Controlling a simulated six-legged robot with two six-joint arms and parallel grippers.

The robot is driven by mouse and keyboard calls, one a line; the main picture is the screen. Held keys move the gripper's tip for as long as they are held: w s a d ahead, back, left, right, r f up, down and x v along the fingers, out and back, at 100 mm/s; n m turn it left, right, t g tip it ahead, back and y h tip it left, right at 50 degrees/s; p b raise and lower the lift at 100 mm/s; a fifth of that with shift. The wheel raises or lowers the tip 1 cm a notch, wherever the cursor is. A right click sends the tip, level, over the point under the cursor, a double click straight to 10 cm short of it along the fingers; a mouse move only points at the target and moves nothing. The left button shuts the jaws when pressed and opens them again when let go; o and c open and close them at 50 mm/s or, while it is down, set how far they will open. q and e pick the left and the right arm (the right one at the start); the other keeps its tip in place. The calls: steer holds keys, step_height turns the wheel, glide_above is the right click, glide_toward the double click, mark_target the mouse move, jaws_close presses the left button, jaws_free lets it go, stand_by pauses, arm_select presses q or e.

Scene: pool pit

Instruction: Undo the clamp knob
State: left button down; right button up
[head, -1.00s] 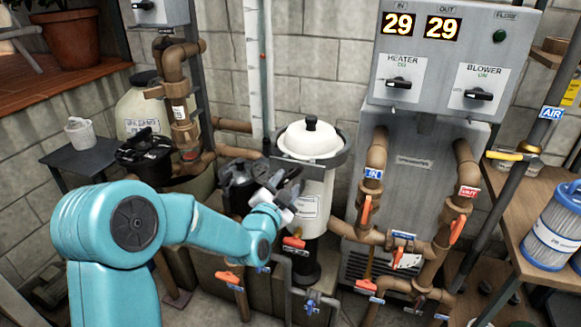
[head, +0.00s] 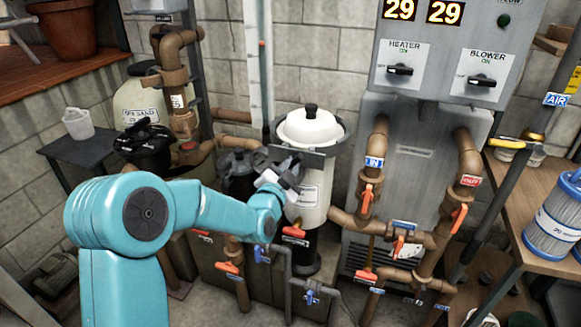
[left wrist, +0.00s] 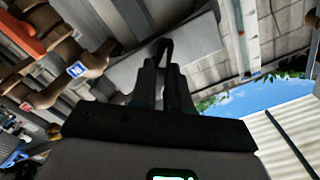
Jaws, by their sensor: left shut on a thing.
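The white filter canister (head: 310,190) stands upright in the middle of the head view, with a domed lid (head: 309,130) and a dark clamp band (head: 342,140) around its top. My left gripper (head: 287,166) is at the front left of this band, just below the lid. In the left wrist view the dark fingers (left wrist: 165,65) close together against a grey surface, and the knob cannot be made out clearly. My right gripper is in neither view.
The grey heater cabinet (head: 410,170) with brown pipes and orange valve handles stands right of the canister. A wooden shelf (head: 515,190) with a blue cartridge (head: 556,222) is at the right.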

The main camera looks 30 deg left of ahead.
arm_select(q)
steer(key=shift+f, duration=0.1)
steer(key=n+b, duration=2.2)
steer(key=n, duration=0.4)
steer(key=shift+d+f+n+b, duration=0.1)
steer(key=shift+n+b, duration=0.2)
steer(key=shift+b, duration=0.1)
steer(key=c, duration=1)
jaws_free()
steer(key=shift+s+r, duration=0.1)
steer(key=shift+r, duration=0.1)
